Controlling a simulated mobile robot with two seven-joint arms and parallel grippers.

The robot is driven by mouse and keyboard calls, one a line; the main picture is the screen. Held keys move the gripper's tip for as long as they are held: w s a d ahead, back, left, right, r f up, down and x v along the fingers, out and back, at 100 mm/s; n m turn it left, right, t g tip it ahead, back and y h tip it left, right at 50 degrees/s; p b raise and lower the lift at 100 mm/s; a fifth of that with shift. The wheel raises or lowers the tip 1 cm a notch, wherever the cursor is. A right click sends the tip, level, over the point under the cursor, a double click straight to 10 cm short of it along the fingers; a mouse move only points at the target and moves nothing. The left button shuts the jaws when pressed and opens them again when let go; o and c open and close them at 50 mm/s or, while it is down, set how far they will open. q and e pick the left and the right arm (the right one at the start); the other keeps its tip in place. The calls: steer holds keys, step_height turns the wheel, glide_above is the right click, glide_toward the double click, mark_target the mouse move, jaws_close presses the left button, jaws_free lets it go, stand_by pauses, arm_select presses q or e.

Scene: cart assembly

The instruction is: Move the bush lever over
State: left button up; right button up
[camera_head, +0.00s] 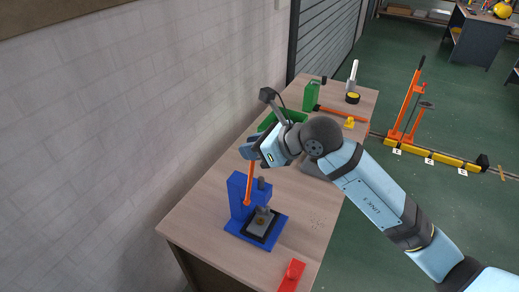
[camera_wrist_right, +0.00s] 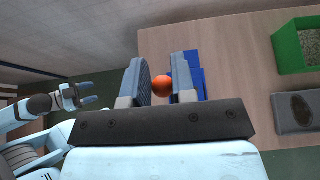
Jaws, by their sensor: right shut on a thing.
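The blue bush press (camera_head: 237,195) stands on the near part of the wooden bench, with a dark plate on its base. Its orange lever (camera_head: 249,187) points up, close to upright. My right gripper (camera_head: 250,150) is at the lever's top end. In the right wrist view, the lever's round orange end (camera_wrist_right: 162,86) lies between the fingers of my right gripper, which is shut on it. The blue press is partly hidden behind a finger. My left gripper (camera_wrist_right: 86,95) shows at the left of the right wrist view, apart from the press, fingers apart and empty.
A red part (camera_head: 291,274) lies at the bench's near edge. A green bin (camera_head: 293,115) and a grey tray (camera_wrist_right: 294,112) are beyond the press. An orange-handled tool (camera_head: 342,112) and a green container (camera_head: 311,95) are farther back. A wall borders the bench's left side.

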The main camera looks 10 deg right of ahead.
steer(key=shift+w+a+r, duration=0.1)
steer(key=shift+w+a, duration=0.45)
steer(key=shift+a, duration=0.2)
steer(key=shift+w+a, duration=0.5)
steer(key=shift+a, duration=0.25)
steer(key=o, duration=0.8)
